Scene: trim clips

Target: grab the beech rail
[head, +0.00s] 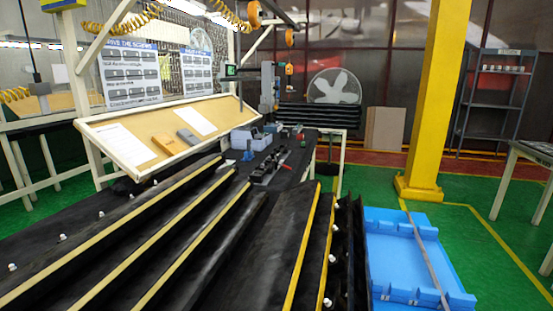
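No separate beech rail can be singled out with certainty. Long pale strips (150,245) run along the edges of several black, step-like panels on the bench, from the lower left toward the middle. A yellower strip (304,245) edges a wide black panel (265,245) further right. I cannot tell if any of these is the rail. Small white clips (63,237) stand in a row along the left side, and others (327,302) along the right edge. Neither of my grippers is in view.
A blue tray (400,250) lies at the right with a thin grey bar (428,252) across it. A tilted board (160,135) with papers stands behind the bench. Small tools and boxes (270,165) sit at the bench's far end. A yellow pillar (435,100) rises beyond green floor.

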